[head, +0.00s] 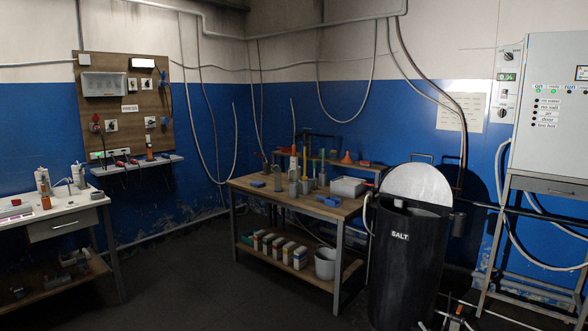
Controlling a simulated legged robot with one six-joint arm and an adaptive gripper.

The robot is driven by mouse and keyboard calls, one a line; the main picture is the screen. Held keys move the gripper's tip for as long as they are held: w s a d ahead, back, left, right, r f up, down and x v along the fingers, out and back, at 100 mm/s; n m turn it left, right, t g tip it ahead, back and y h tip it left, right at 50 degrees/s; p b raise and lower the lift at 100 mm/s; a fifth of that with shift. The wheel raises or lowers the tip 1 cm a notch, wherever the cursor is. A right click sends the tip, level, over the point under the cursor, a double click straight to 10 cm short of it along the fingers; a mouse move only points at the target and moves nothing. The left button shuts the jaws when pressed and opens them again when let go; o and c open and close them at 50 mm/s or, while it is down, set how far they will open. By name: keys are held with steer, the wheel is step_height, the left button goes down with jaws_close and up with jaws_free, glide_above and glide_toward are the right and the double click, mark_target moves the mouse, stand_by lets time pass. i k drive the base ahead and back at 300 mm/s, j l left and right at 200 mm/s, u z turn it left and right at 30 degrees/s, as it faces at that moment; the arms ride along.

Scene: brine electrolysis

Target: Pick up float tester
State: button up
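I cannot pick out the float tester for certain; the small items are too tiny to tell apart. Several upright slim items and grey holders (306,185) stand on the middle workbench (345,208), some with yellow or green tall parts. A blue item (256,184) lies on its left part, and another blue item (333,201) lies near its front right. A raised rack (340,163) at the back of the bench bears small coloured items, among them an orange funnel-like one (347,157). My gripper is not in view.
A black SALT barrel (402,270) with a raised round lid (417,184) stands right of the workbench. A white cabinet (550,110) stands far right, pipes on the floor before it. A white bench (60,219) is at left. Dark floor (190,275) between the benches is clear.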

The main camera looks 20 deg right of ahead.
mark_target(294, 160)
steer(key=z, duration=1.35)
steer(key=i+j+u, duration=0.3)
steer(key=i, duration=0.35)
steer(key=i+j+u, duration=0.35)
steer(key=i, duration=0.3)
steer(key=i+u, duration=0.3)
steer(key=i, duration=0.35)
steer(key=i+u, duration=0.25)
steer(key=i, duration=0.3)
steer(key=i+u, duration=0.25)
steer(key=i, duration=0.35)
steer(key=i+l+u, duration=0.3)
steer(key=i, duration=0.25)
steer(key=i+j+z, duration=0.15)
steer(key=i, duration=0.3)
steer(key=i+z, duration=0.15)
steer(key=i, duration=0.35)
steer(key=j, duration=0.1)
